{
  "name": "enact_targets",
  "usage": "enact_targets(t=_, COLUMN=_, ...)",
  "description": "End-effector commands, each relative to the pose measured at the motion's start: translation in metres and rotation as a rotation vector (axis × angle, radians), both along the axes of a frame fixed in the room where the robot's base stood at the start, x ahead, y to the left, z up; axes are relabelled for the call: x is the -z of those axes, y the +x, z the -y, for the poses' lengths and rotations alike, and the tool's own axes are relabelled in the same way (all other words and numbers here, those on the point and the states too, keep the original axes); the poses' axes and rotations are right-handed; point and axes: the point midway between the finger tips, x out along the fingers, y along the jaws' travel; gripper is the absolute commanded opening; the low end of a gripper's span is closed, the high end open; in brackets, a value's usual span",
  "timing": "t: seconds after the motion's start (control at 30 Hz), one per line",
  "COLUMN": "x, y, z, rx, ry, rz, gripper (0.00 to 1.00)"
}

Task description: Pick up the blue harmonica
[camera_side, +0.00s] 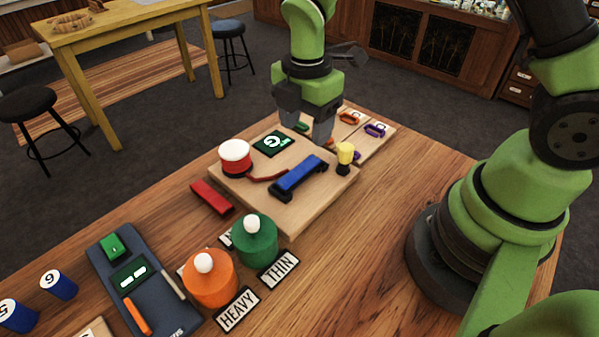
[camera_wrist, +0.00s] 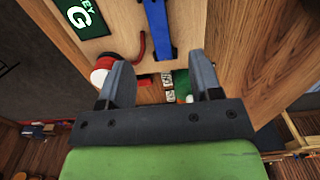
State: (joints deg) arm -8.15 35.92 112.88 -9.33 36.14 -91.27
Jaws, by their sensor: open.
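A blue bar with dark ends (camera_side: 299,175), which looks like the blue harmonica, rests on the pale wooden board (camera_side: 290,216). In the wrist view the blue bar (camera_wrist: 158,28) shows beyond the fingertips, partly cut off by the top edge. My gripper (camera_side: 306,125) is open, pointing down above the far side of the board, behind the blue bar in the side view. In the wrist view nothing sits between the fingers of my gripper (camera_wrist: 160,78).
On the board are a red-and-white spool (camera_side: 235,157), a green G card (camera_side: 273,144) and a yellow-topped peg (camera_side: 345,153). A red bar (camera_side: 211,197) lies beside it. Orange (camera_side: 210,284) and green (camera_side: 254,243) jars stand in front.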

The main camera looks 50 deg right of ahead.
Motion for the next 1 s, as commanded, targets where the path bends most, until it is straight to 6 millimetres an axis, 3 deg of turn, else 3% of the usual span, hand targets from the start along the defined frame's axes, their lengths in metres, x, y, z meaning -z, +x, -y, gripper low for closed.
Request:
enact_targets(t=0.13, x=0.024, y=-0.001, z=0.0, rx=0.0, ry=0.0, rz=-0.007, gripper=0.58)
enact_targets(t=0.37, x=0.044, y=0.0, z=0.0, rx=0.001, ry=0.0, rz=-0.003, gripper=0.58)
enact_targets(t=0.7, x=0.088, y=0.001, z=-0.001, rx=0.004, ry=0.001, rz=-0.003, gripper=0.58)
enact_targets(t=1.0, x=0.091, y=0.001, z=-0.001, rx=0.004, ry=0.001, rz=-0.001, gripper=0.56)
